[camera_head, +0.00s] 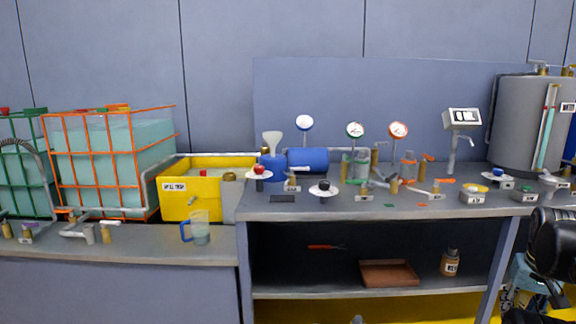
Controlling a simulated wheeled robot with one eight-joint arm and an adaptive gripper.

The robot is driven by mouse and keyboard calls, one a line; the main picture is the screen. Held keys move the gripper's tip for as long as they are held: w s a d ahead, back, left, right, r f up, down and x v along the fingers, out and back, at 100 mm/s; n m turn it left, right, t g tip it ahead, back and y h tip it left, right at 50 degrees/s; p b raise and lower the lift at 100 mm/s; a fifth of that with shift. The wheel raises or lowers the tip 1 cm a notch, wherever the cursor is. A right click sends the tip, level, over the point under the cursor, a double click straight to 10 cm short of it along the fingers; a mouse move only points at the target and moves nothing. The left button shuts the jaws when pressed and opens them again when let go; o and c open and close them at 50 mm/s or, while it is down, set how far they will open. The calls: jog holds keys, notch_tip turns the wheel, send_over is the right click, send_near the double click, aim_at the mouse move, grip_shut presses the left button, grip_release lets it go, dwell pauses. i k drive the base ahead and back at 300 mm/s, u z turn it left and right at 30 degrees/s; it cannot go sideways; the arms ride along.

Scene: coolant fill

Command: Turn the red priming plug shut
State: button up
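A small red knob (259,169) sits on a white disc on a short post, near the left end of the raised grey bench, beside the blue pump body (273,168) with its white funnel. It is the red part nearest the pump, but I cannot tell for sure that it is the priming plug, nor how far it is turned. A black part of my arm shows at the lower right edge, well away from the knob. My gripper's fingertips cannot be made out there, and nothing of mine touches the knob.
A blue cylinder (308,160), dial gauges, and several small valves crowd the bench (290,211). A yellow tank (190,207) and a jug (201,228) stand to the left. A grey tank (518,125) stands at the right. The shelf below holds a brown tray (389,274) and a bottle (449,263).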

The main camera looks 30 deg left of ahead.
aim_at(257, 169)
jog(key=z, duration=0.05)
jog(key=k, duration=1.5)
jog(key=u, duration=0.65)
jog(key=i, duration=0.9)
